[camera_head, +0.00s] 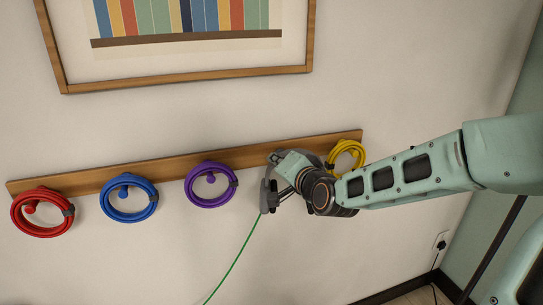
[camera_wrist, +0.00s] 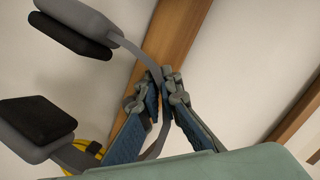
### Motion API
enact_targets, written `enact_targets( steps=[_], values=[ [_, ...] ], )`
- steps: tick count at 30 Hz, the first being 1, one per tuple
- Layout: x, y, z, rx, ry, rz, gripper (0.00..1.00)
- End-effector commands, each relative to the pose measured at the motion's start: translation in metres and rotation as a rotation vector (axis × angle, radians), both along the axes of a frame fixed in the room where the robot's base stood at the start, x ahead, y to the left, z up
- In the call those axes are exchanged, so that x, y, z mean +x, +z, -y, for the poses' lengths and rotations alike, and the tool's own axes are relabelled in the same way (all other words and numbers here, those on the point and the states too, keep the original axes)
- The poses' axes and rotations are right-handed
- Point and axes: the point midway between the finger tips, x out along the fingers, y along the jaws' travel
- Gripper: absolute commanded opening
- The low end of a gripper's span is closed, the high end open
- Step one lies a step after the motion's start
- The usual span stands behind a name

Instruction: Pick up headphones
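The grey headphones (camera_wrist: 85,17) with dark ear pads show large in the wrist view, both ear cups on the left side. Their thin grey headband curves in between my fingertips. My gripper (camera_wrist: 167,88) has its fingertips close together on the headband, one on each side of it. In the head view my gripper (camera_head: 283,185) is at the wooden rail, and a grey part of the headphones (camera_head: 265,195) shows just left of it. I cannot tell whether the headband still touches a peg.
A wooden wall rail (camera_head: 75,181) holds a red cable coil (camera_head: 17,220), a blue coil (camera_head: 107,207), a purple coil (camera_head: 192,190) and a yellow coil (camera_head: 358,149) close beside my gripper. A green cable (camera_head: 235,262) hangs below the headphones. A framed picture (camera_head: 190,77) hangs above.

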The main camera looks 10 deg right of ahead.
Motion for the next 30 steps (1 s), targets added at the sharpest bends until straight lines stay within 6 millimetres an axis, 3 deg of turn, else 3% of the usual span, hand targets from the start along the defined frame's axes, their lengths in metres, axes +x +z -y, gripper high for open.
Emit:
enact_targets(
  steps=[12,20,30],
  values=[
    [-0.064,0.001,0.019,0.002,-0.004,0.002,0.00],
    [-0.086,-0.002,0.025,-0.001,-0.005,0.003,0.00],
    [-0.099,-0.005,0.029,0.011,-0.003,0.003,0.00]
  ],
)
